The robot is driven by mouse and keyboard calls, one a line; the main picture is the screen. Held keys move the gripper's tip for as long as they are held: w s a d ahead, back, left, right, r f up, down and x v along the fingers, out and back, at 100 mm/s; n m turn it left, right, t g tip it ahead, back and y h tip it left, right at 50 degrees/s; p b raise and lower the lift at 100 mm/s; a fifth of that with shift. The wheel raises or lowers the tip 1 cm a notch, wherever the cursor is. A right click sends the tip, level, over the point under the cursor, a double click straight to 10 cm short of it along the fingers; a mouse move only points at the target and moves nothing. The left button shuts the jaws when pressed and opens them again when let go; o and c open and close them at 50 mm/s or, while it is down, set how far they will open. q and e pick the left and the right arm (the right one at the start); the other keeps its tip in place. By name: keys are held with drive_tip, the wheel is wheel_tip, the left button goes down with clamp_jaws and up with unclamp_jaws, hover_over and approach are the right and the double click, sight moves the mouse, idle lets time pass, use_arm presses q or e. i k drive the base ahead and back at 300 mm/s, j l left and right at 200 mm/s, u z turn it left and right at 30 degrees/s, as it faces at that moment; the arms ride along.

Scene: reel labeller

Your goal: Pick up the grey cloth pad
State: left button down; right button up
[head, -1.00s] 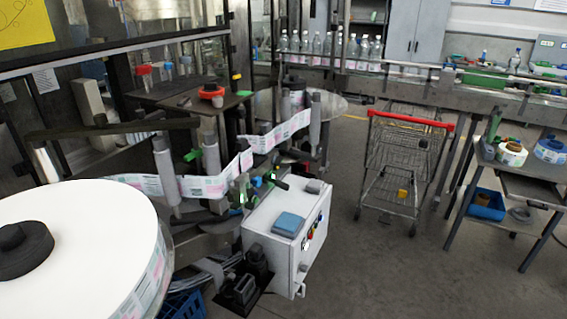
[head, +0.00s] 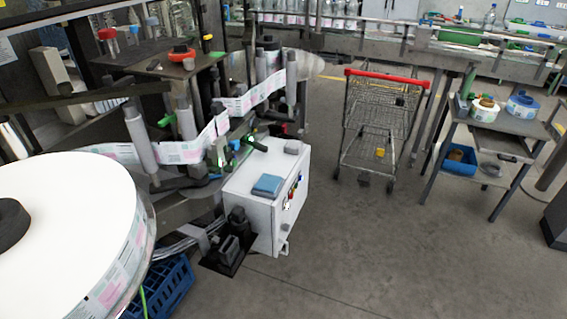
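A small grey block-like thing (head: 293,147), perhaps the grey cloth pad, lies on the top of the white control box (head: 248,213) near its far right corner. It is too small to tell whether it is cloth. A flat blue pad (head: 268,185) lies on the same top, closer to me. Neither of my grippers is in view, and nothing is touching the two things.
The labelling machine's big white reel (head: 85,215) fills the left front. A blue crate (head: 165,290) stands on the floor beside it. A shopping cart (head: 375,125) and a side table (head: 500,130) stand to the right. The floor at front right is clear.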

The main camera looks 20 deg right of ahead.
sight(293, 147)
drive_tip(key=i+l+u, duration=0.1)
drive_tip(key=l+u, duration=0.2)
drive_tip(key=u, duration=0.2)
drive_tip(key=l+u, duration=0.3)
drive_tip(key=u, duration=0.15)
drive_tip(key=l+u, duration=0.2)
drive_tip(key=l, duration=0.35)
drive_tip(key=k+l+u, duration=0.2)
drive_tip(key=l, duration=0.35)
drive_tip(key=i, duration=0.1)
